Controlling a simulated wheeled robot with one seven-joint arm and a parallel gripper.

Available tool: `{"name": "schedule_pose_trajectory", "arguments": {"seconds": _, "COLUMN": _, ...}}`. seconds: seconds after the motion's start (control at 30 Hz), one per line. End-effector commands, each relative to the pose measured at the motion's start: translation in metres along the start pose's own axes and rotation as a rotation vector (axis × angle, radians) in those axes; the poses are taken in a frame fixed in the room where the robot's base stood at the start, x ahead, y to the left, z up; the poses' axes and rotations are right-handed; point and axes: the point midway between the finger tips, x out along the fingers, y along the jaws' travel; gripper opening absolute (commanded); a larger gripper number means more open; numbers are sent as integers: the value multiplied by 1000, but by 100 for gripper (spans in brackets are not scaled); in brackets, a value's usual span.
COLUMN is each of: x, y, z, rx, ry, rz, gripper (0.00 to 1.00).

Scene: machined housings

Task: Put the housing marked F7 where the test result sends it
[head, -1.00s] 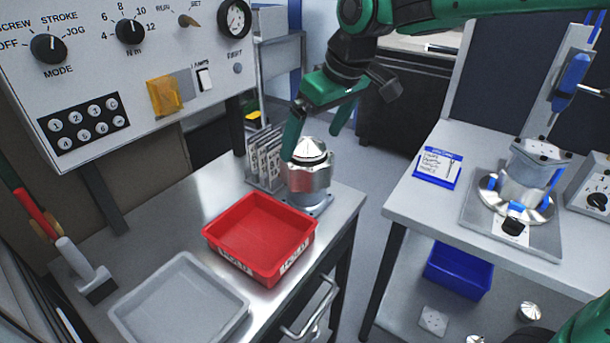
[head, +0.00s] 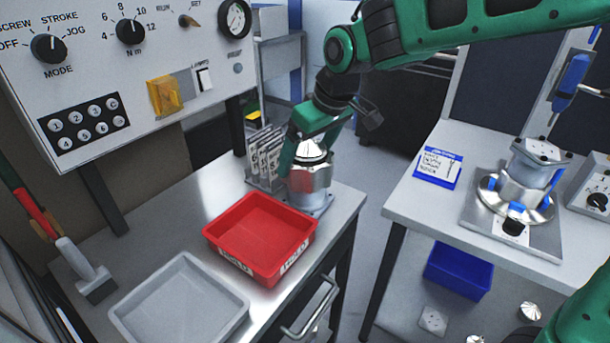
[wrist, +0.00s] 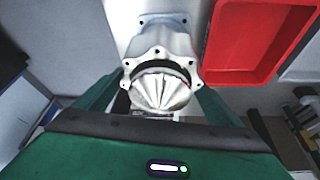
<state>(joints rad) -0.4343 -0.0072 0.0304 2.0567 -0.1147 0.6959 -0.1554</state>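A silvery metal housing (head: 309,181) with a ribbed conical top stands upright on a plate at the far end of the left bench. It also shows in the wrist view (wrist: 161,52), cone towards the camera. My gripper (head: 308,153) is above and around its top; the wrist view shows the fingers apart on either side, with gaps to the housing. A second housing (head: 526,175) sits in a fixture with blue clamps on the right table. No F7 mark is readable on either. A red tray (head: 240,269) labelled HOLD stands on the left bench. A written card (head: 438,167) lies on the right table.
A grey tray (head: 180,305) lies in front of the red tray. A rack of upright tags (head: 265,158) stands close beside the left housing. A control panel (head: 100,60) rises behind the bench. A blue bin (head: 459,270) and loose parts are below the right table.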

Motion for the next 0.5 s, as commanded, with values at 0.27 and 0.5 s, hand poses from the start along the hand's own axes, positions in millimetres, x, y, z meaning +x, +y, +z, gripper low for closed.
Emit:
{"name": "schedule_pose_trajectory", "arguments": {"seconds": 0.27, "x": -2, "y": 1, "z": -2, "rx": 2, "ry": 5, "rz": 2, "gripper": 26}}
{"name": "schedule_pose_trajectory", "arguments": {"seconds": 0.5, "x": -4, "y": 1, "z": -3, "rx": 1, "ry": 6, "rz": 2, "gripper": 26}}
